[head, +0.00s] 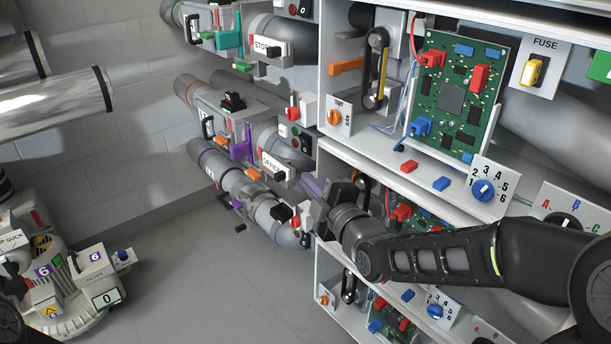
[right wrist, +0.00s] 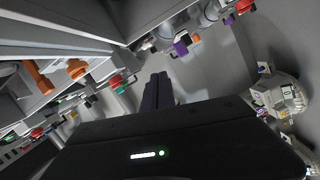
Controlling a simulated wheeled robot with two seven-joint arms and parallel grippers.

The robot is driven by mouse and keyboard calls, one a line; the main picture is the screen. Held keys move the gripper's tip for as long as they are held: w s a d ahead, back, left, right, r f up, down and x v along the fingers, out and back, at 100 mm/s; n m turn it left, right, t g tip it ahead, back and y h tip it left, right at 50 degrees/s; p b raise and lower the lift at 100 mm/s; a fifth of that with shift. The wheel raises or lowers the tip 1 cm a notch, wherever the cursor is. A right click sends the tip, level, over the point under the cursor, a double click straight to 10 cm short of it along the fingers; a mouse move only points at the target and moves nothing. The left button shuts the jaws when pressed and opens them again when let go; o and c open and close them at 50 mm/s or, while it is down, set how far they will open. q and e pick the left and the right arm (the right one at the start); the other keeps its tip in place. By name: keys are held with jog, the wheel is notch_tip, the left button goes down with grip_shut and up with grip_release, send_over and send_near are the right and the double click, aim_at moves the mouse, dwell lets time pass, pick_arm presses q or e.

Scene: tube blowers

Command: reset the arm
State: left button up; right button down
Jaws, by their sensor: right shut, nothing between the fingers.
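My right arm comes in from the right in the head view and reaches across the front of the shelf unit. My right gripper (head: 312,187) is at its end, beside the pipes at the shelf's left edge, partly hidden by its own wrist. In the right wrist view its two dark fingers (right wrist: 158,92) lie together, shut and empty, pointing toward the floor and wall area. I cannot tell whether it touches anything. My left gripper is not in view.
A shelf unit (head: 405,165) with a green circuit board (head: 458,95), a blue dial (head: 484,190) and a fuse switch (head: 534,72) stands right. Pipes with levers (head: 235,185) line the wall. A white blower machine (head: 75,290) stands lower left. The floor (head: 200,280) between is clear.

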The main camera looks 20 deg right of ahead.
dwell(0.5)
